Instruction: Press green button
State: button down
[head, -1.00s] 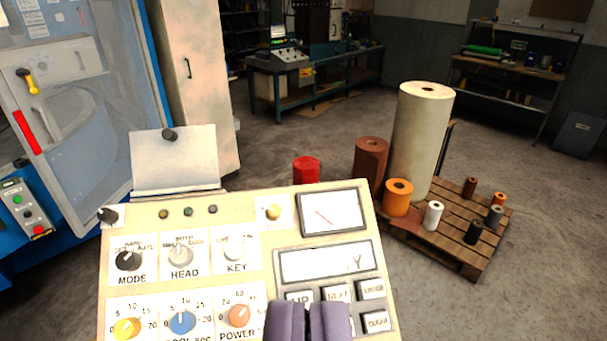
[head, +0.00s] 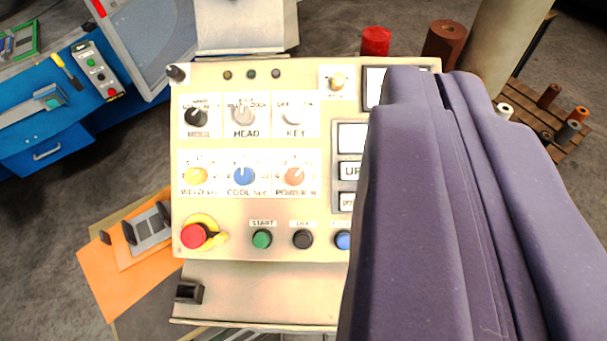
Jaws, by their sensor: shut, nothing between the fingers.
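The green button (head: 262,239) sits under a START label on the lower row of a cream control panel (head: 225,222). A black button (head: 303,239) and a partly covered blue button (head: 343,240) are to its right. A red emergency stop (head: 193,236) on yellow is to its left. My gripper (head: 425,80) is shut and empty, with purple-grey fingers large in the right half of the view. It hides the right part of the panel, including most of the display and keypad. The green button is in plain view, left of the fingers and apart from them in the picture.
Knobs fill the panel's upper rows, such as the blue COOL knob (head: 244,176). A second small control box (head: 98,72) with a green button is on the blue machine at left. An orange sheet (head: 105,275) lies at lower left. A pallet (head: 545,110) with rolls is at right.

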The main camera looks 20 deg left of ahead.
aim_at(261, 240)
jog(key=k+j, duration=0.3)
jog(key=k, duration=0.15)
jog(key=k+j, duration=0.3)
jog(key=k, duration=0.15)
jog(key=k+j, duration=0.3)
jog(key=k, duration=0.15)
